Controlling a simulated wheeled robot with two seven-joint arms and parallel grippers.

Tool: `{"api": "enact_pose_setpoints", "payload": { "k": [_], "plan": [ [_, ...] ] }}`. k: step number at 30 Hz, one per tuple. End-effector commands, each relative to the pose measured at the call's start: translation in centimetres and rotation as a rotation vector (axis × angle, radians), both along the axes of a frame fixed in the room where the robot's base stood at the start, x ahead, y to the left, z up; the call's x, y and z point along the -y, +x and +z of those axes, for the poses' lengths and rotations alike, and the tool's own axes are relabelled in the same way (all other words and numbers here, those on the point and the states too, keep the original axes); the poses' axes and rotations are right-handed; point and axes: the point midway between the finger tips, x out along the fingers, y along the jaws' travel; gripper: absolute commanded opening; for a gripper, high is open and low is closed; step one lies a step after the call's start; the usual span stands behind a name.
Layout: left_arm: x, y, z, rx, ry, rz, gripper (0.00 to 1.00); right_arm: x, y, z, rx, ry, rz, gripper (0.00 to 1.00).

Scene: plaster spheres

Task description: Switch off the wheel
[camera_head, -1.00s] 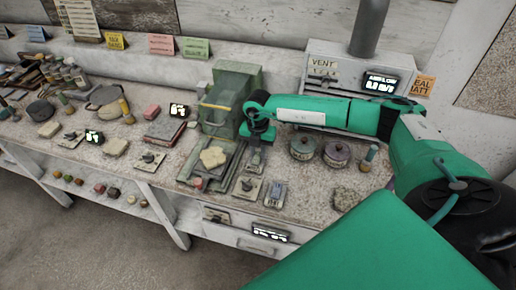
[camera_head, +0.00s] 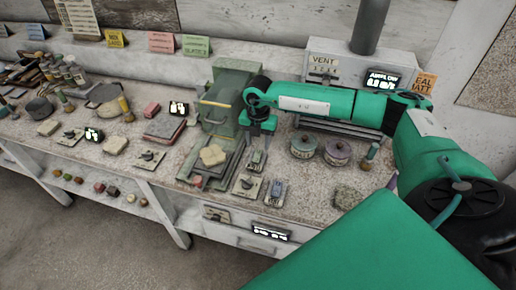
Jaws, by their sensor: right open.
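My right gripper (camera_head: 257,160) reaches in from the right and points down over the bench, just right of the green machine (camera_head: 227,95) and its tray. Its jaws are open and appear empty. A small plate with a dark lever switch (camera_head: 247,186) lies just in front of it, with a grey device (camera_head: 275,192) to its right. Other lever switch plates lie on the bench (camera_head: 149,159) and at far left (camera_head: 70,137). A round grey disc (camera_head: 104,94) at the left could be the wheel; I cannot tell for sure. My left gripper is out of view.
Two round lidded tins (camera_head: 303,147) stand right of the gripper. A white VENT box (camera_head: 325,72) with a lit display is behind my arm. A pale lump (camera_head: 212,156) sits on the machine's tray. Another switch (camera_head: 215,215) is on the bench front.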

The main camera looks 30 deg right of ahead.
Motion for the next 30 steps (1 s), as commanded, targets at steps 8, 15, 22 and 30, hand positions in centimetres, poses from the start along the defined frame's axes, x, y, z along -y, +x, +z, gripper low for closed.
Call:
{"api": "enact_pose_setpoints", "payload": {
  "k": [8,15,22,30],
  "plan": [
    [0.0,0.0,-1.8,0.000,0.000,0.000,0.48,0.1,0.2,6.3,0.004,0.001,0.001,0.45],
    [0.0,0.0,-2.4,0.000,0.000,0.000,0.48,0.2,0.2,9.6,0.002,0.001,0.000,0.45],
    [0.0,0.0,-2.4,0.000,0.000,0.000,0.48,0.3,0.2,10.2,0.000,-0.001,0.000,0.45],
    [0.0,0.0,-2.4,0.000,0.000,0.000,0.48,0.2,0.2,10.2,0.001,-0.001,0.000,0.45]
  ]
}}
